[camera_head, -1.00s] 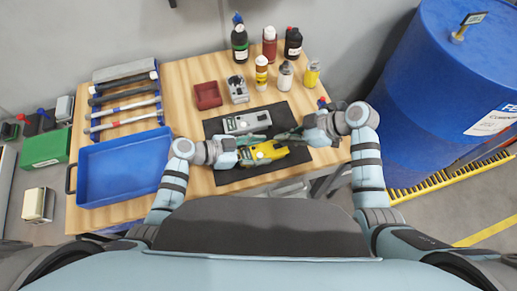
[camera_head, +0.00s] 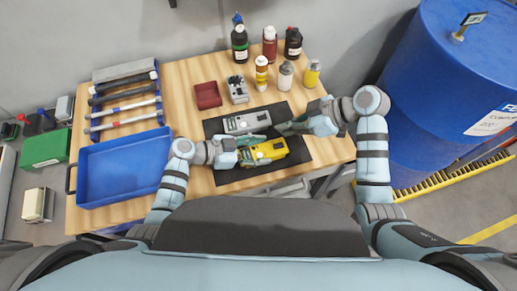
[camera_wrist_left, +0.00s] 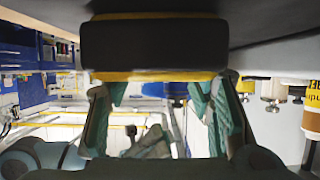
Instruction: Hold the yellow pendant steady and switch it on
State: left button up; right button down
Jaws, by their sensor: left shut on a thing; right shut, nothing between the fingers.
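The yellow pendant (camera_head: 265,151) lies on the black mat (camera_head: 297,155) on the wooden table, with a dark patch on its upper face. My left gripper (camera_head: 243,152) is shut on its left end. In the left wrist view the fingers (camera_wrist_left: 165,115) reach the pendant's dark end with yellow edges (camera_wrist_left: 150,75). My right gripper (camera_head: 285,128) is shut and empty, beyond the yellow pendant and beside the right end of a grey pendant (camera_head: 240,124). Whether it touches either pendant cannot be told. The switch is too small to make out.
A small red bin (camera_head: 207,95) and a grey switch box (camera_head: 238,90) stand behind the mat. Several bottles are at the back. A blue tray (camera_head: 120,165) and a rack of hammers (camera_head: 125,95) are on the left. A blue drum (camera_head: 440,90) stands right of the table.

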pick_arm(q)
jog(key=o, duration=1.6)
